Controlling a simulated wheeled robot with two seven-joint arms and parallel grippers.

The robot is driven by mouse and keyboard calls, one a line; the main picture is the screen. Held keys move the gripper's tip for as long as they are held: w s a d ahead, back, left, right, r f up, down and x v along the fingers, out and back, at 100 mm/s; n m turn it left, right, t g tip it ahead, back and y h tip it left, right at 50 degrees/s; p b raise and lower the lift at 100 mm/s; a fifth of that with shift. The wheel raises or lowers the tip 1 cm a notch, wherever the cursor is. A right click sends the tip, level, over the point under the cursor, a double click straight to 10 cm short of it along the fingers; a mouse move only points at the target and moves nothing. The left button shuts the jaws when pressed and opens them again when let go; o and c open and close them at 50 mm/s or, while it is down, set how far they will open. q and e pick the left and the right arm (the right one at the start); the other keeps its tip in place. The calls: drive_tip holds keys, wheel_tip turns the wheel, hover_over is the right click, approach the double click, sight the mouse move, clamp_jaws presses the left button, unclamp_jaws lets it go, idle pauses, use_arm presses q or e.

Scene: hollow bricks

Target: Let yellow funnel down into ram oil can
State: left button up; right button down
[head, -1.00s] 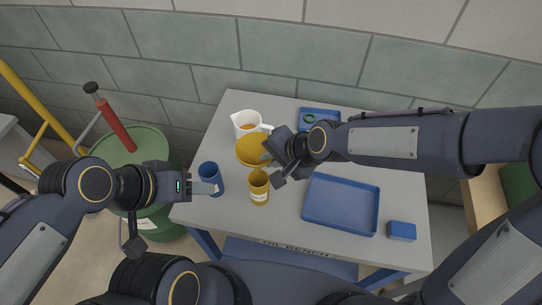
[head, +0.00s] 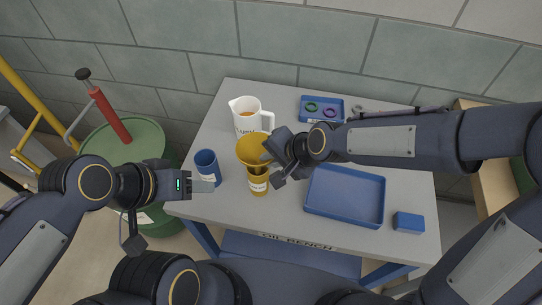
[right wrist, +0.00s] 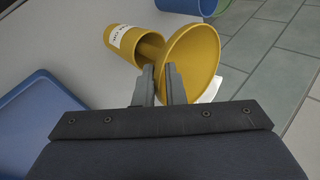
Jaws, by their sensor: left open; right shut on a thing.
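The yellow funnel (head: 253,147) is in my right gripper (head: 272,164), wide mouth up, directly above the yellow can (head: 259,185). The can stands on the bench with a white label. In the right wrist view the right gripper (right wrist: 159,74) is shut on the funnel (right wrist: 197,58) at its neck. The spout overlaps the open mouth of the can (right wrist: 128,42); how deep it reaches inside I cannot tell. My left gripper (head: 208,186) is open and empty, beside the blue can (head: 207,167).
A white jug (head: 243,122) with amber liquid stands behind the funnel. A small blue tray (head: 309,117) with rings lies at the back, a large empty blue tray (head: 343,196) to the right, and a blue block (head: 408,222) at the front right. A green drum (head: 128,146) stands left.

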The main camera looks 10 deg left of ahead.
drive_tip(key=shift+f+b, duration=1.5)
drive_tip(key=shift+f, duration=0.45)
drive_tip(key=c, duration=1.4)
unclamp_jaws()
drive_tip(key=shift+c, duration=0.2)
drive_tip(key=v, duration=0.8)
